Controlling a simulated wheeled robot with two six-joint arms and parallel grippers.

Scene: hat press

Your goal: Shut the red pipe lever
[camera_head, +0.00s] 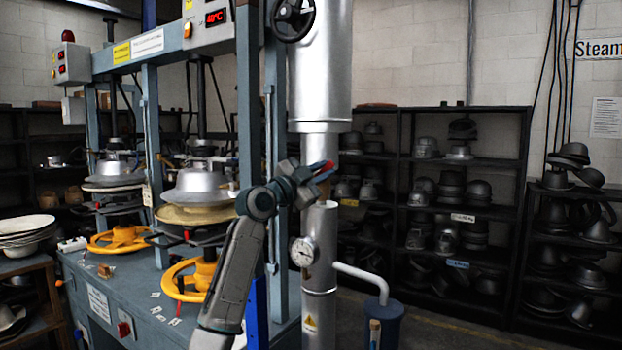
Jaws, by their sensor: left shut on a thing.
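The red pipe lever (323,172) shows as a short red piece at the front of the vertical silver pipe (319,232), just above its middle. My left gripper (312,178) is at the lever and shut on it, with the arm rising from the bottom of the view. The gripper's fingers and wrist hide most of the lever and the pipe joint behind it. The lever's visible end points up and to the right. My right gripper is not in view.
A pressure gauge (303,252) sits on the pipe below my gripper. The blue hat press (120,290) with yellow handwheels (190,280) stands at the left. Black shelves (460,205) with hat moulds line the back wall. Floor is open at the lower right.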

